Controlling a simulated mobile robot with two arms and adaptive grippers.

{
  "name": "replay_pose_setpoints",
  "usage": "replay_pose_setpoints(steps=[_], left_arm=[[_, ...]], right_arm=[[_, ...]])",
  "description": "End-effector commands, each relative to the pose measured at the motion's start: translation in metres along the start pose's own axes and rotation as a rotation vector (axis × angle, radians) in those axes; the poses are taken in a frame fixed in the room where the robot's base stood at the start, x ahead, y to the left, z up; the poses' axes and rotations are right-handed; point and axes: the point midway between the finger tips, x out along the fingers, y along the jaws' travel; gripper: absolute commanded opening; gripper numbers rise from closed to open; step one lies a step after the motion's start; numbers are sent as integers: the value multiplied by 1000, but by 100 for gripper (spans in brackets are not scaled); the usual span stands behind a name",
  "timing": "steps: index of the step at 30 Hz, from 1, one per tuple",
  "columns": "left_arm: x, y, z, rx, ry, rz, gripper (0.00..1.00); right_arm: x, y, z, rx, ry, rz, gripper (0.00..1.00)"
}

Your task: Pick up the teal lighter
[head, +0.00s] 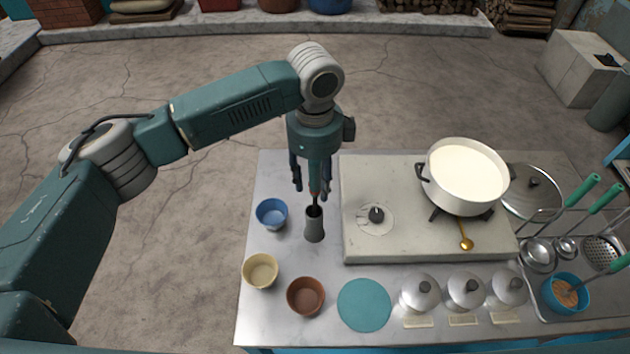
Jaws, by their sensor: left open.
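My left gripper (312,187) reaches in from the left and points down over the left part of the counter. Its dark fingers are apart. Directly below it stands a grey cylindrical holder (314,226). A slim dark stick with a reddish-brown part (315,201) rises from the holder's mouth up between the fingers. It may be the lighter, but its top is hidden by my gripper and I cannot make out a separate teal handle. I cannot tell whether the fingers touch it. My right gripper is not in view.
A blue bowl (272,213), yellow bowl (260,270) and brown bowl (306,296) stand near the holder. Right of it is a stove (375,248) with a white pot of milk (467,175). A teal disc (364,304) and lidded jars (420,292) line the front.

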Motion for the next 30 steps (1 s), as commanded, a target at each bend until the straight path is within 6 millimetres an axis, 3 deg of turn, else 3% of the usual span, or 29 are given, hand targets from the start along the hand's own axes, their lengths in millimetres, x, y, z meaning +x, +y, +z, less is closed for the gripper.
replay_pose_setpoints(steps=[4,11,18,30], left_arm=[[14,0,1,-1,-1,1,41],[17,0,1,-1,-1,-2,41],[16,0,1,-1,-1,-1,0],[13,0,1,-1,-1,-2,0]], right_arm=[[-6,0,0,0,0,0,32],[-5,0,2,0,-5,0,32],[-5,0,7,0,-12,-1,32],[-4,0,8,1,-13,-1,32]])
